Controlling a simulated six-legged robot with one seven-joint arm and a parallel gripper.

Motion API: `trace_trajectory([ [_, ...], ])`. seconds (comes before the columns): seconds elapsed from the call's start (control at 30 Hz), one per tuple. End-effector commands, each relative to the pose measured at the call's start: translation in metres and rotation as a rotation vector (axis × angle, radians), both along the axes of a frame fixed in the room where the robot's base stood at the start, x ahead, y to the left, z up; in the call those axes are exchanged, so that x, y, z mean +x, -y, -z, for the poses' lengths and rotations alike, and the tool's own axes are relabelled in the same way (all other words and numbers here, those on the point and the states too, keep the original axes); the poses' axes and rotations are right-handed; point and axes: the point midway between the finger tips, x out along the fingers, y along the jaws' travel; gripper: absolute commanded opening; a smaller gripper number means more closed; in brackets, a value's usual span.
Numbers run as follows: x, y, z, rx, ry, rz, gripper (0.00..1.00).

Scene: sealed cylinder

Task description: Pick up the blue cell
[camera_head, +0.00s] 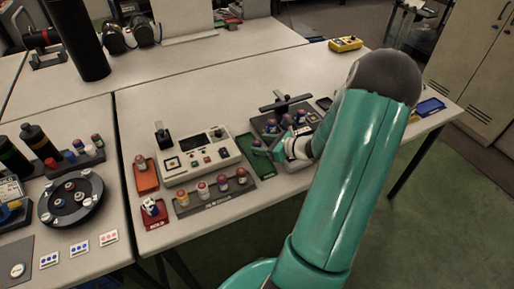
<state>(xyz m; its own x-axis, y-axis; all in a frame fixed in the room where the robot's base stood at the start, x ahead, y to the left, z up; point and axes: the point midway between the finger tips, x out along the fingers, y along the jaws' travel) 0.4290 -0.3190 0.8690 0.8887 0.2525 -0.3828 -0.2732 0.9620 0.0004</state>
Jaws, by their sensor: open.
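My gripper (262,148) is at the middle right of the view, open, with its fingers pointing left and its wrist to their right. Just behind it, small cells stand in a dark holder (258,123); a blue cell (286,120) is among them, close to the fingers in the picture. I cannot tell whether the fingers touch any cell. My teal arm hides the area to the right of the wrist.
A white instrument box (198,158) stands left of my gripper, with a dark rack of several cells (215,196) before it. A red tray (154,214) and an orange tray (146,177) lie further left. A green mat (262,165) is below my gripper. A blue tray (430,106) lies far right.

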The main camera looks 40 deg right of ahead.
Motion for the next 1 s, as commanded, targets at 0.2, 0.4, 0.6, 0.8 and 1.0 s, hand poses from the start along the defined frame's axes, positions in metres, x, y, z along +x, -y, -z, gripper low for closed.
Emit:
trace_trajectory([
  [0.2, 0.024, -0.007, 0.012, 0.0, 0.0, 0.0, 0.56],
  [0.4, 0.025, -0.007, 0.012, -0.001, 0.0, 0.001, 0.56],
  [0.6, 0.025, -0.007, 0.012, 0.0, 0.0, 0.001, 0.18],
  [0.8, 0.025, -0.007, 0.011, -0.001, 0.0, 0.001, 0.06],
  [1.0, 0.025, -0.007, 0.009, -0.002, 0.001, 0.0, 0.06],
])
